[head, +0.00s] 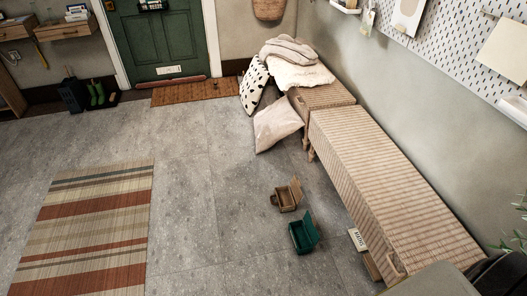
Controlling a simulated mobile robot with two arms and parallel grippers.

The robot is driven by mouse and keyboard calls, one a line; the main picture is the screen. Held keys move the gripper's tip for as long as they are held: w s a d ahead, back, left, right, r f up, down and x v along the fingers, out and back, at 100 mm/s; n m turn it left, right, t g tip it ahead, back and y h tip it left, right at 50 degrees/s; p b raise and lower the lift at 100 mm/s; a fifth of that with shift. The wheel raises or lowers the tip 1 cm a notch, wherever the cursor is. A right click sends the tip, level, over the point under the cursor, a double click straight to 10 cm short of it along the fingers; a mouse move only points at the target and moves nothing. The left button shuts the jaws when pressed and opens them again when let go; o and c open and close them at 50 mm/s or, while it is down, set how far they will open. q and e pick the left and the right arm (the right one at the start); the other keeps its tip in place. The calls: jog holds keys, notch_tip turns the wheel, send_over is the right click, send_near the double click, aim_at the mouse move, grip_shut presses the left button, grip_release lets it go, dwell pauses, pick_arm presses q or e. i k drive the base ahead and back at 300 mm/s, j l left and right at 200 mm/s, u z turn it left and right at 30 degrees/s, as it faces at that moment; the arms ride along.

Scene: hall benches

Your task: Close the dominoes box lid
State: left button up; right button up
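Two small boxes with lids stand open on the grey floor in the head view, left of the long bench. One is a brown box (286,202), with its lid (296,189) raised on its right side. Nearer is a dark green box (299,241), with its lid (311,227) also raised on its right. No lettering is legible on either, so I cannot tell which is the dominoes box. Their contents are too small to make out. Neither of my grippers is in view.
A long striped bench (375,170) runs along the right wall. A brown item with a pale label (357,240) lies by its near end. A pillow (277,124) leans near the far bench. The floor left of the boxes is clear up to a striped rug (85,225).

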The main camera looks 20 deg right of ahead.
aim_at(295, 186)
jog(key=i+j, duration=0.15)
jog(key=i, duration=0.85)
jog(key=i+j+u, duration=0.1)
jog(key=i, duration=0.85)
jog(key=i+z, duration=0.25)
jog(key=z, duration=0.2)
jog(key=i+z, duration=0.4)
jog(key=i+j+z, duration=0.1)
jog(key=z, duration=0.35)
jog(key=i+j+z, duration=0.2)
jog(key=z, duration=0.2)
jog(key=j, duration=0.1)
